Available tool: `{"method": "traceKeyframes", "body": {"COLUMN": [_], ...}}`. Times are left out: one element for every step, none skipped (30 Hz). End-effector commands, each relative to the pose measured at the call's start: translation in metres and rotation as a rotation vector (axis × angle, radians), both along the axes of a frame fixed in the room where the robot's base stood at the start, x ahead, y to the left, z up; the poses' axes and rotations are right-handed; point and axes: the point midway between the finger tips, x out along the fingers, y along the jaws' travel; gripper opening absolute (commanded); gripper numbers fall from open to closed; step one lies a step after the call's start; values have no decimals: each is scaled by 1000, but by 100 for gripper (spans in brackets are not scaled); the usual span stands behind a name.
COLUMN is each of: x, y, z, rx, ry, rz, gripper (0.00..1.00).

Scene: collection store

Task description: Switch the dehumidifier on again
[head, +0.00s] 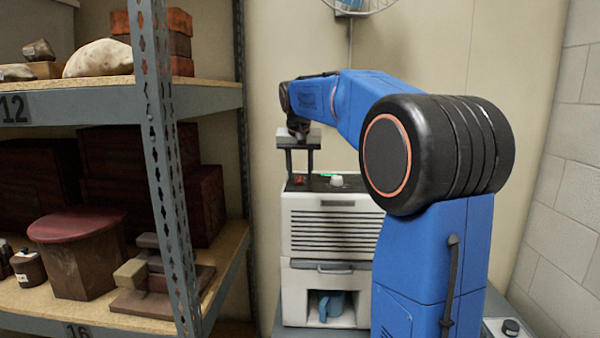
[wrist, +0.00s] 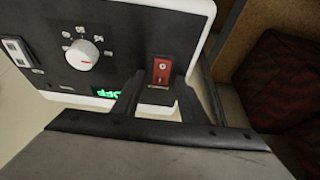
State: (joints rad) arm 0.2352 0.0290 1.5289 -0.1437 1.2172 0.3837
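The dehumidifier (head: 335,222) is a white louvred cabinet with a black top panel, standing against the back wall. Its red rocker switch (wrist: 162,70) is on that panel; it also shows in the head view (head: 299,181). A white dial (wrist: 83,53) with a red pointer and a green lit display (wrist: 105,94) share the panel. The display seems to read OFF, partly hidden. My gripper (head: 299,171) points down over the switch end, fingers apart and empty. In the wrist view its fingertips (wrist: 160,84) flank the switch; I cannot tell whether they touch the panel.
A metal shelving rack (head: 165,170) with boxes and artefacts stands close on the left. A wall fan (head: 362,6) hangs above. The dehumidifier's lower front has a handle (head: 331,267) and a recess with a blue part (head: 331,305). A block wall (head: 565,190) bounds the right.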

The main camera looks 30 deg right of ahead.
Motion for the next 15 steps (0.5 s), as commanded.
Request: {"method": "traceKeyframes", "body": {"x": [0,0,0,0,0,0,0,0,0,0,0,0,0,0,1], "y": [0,0,0,0,0,0,0,0,0,0,0,0,0,0,-1], "z": [0,0,0,0,0,0,0,0,0,0,0,0,0,0,0], "rx": [0,0,0,0,0,0,0,0,0,0,0,1,2,5,10], "ry": [0,0,0,0,0,0,0,0,0,0,0,1,3,7,16], "rz": [0,0,0,0,0,0,0,0,0,0,0,0,0,-1,-1], "gripper": [39,39,39,34,27,18,10,3,0,0,0,0,0,0,0]}}
